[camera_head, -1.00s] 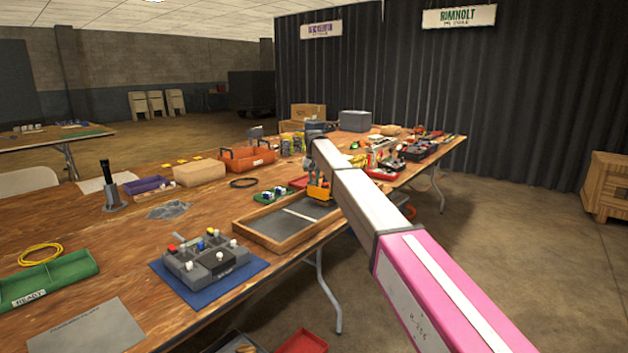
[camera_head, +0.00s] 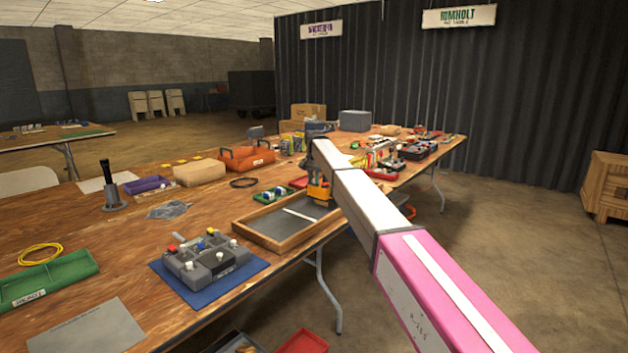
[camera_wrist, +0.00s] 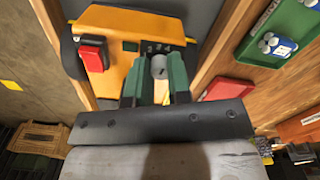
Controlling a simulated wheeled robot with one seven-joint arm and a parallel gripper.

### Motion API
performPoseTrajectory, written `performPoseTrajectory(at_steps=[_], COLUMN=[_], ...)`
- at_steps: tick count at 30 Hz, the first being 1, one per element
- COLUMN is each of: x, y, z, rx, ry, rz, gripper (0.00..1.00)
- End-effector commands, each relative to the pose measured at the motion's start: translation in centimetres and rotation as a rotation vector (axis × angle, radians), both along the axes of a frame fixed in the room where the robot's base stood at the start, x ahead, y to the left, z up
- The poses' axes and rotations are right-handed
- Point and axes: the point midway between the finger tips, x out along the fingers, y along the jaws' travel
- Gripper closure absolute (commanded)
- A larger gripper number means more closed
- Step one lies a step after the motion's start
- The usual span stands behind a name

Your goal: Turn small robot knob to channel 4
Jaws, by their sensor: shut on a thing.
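The small robot (camera_wrist: 125,25) has a yellow-orange body and sits in the wooden tray (camera_head: 262,239). In the head view its body (camera_head: 318,191) is partly hidden behind my arm. In the wrist view its grey knob (camera_wrist: 159,66) sits below a row of small dark marks, too small to read surely. My gripper (camera_wrist: 156,84) has green fingers, one on each side of the knob, and is shut on it. The knob's pointer cannot be read clearly. A red block-like part (camera_wrist: 92,56) stands on the robot's left side in the wrist view.
A green tray with white-and-blue pieces (camera_wrist: 285,40) and a red tray (camera_wrist: 228,89) lie to the right in the wrist view. A grey device on a blue mat (camera_head: 215,296) stands left of the wooden tray. The tray's grey floor is mostly clear.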

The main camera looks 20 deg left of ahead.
Motion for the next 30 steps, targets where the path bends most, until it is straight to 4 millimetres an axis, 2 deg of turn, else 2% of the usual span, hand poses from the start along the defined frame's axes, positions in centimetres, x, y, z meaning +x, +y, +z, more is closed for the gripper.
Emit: performPoseTrajectory(at_steps=[9,22,23,24,25,30], x=[-0.01,-0.01,-0.01,-0.01,0.00,0.00], y=[0.02,0.03,0.03,0.03,0.02,0.02], z=[0.06,0.07,0.07,0.07,0.07,0.04], rx=[0.000,0.001,0.001,0.001,0.001,0.000], ry=[0.000,0.000,0.000,0.000,0.000,0.000], rz=[-0.100,-0.110,-0.110,-0.110,-0.110,-0.110], gripper=[1.00,1.00,0.75,0.62,0.56,0.56])
